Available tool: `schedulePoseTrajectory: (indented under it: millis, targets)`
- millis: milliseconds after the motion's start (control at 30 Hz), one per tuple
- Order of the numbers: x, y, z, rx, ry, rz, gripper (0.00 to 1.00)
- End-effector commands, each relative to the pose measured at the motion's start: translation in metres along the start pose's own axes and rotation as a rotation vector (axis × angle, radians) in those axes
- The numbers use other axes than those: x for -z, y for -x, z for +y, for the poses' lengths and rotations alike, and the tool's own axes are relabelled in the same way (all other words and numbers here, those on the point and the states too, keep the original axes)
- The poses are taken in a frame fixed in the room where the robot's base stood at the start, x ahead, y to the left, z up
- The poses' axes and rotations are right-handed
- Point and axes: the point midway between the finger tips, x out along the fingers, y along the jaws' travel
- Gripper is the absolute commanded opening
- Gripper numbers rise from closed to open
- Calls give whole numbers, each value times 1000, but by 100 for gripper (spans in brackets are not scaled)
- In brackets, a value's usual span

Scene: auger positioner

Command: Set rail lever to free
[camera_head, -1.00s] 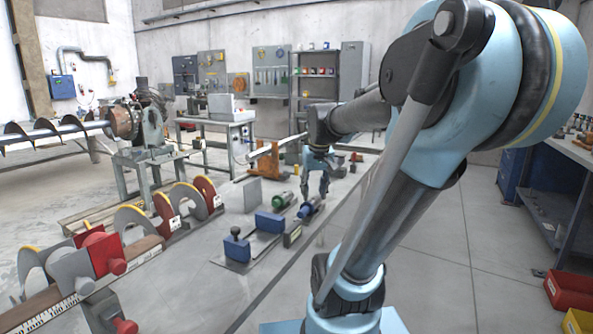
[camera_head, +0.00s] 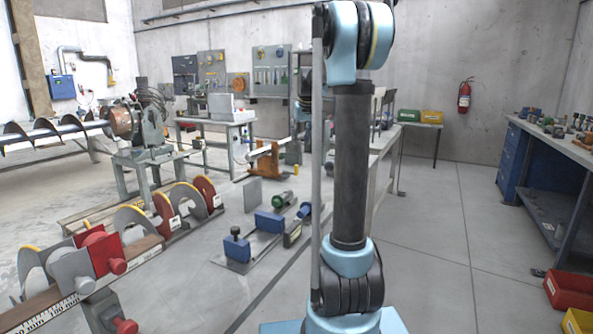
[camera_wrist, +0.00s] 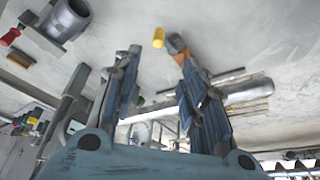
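I cannot tell for certain which part is the rail lever. A rail with a ruler scale (camera_head: 60,300) runs along the lower left in the head view. A red block (camera_head: 98,250) with a round red knob (camera_head: 118,267) sits on it, and another red knob (camera_head: 125,326) shows below. A black-knobbed blue block (camera_head: 237,248) stands on a plate to the right. My gripper (camera_wrist: 153,62) shows in the wrist view, its two fingers spread apart with nothing between them. It is not visible in the head view.
Several disc-shaped flights (camera_head: 165,212) stand along the rail. An orange stand (camera_head: 268,158) is farther back. Red bin (camera_head: 570,288) and workbench (camera_head: 545,140) are at right. Open floor lies between.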

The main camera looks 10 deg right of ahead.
Motion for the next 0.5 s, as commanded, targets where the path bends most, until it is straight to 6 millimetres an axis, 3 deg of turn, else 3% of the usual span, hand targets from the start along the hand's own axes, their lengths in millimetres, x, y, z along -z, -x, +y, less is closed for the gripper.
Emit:
schedulePoseTrajectory:
  millis: [267,500]
  targets:
    - [10,-18,2,0,3,4,39]
    - [10,-57,2,0,3,4,39]
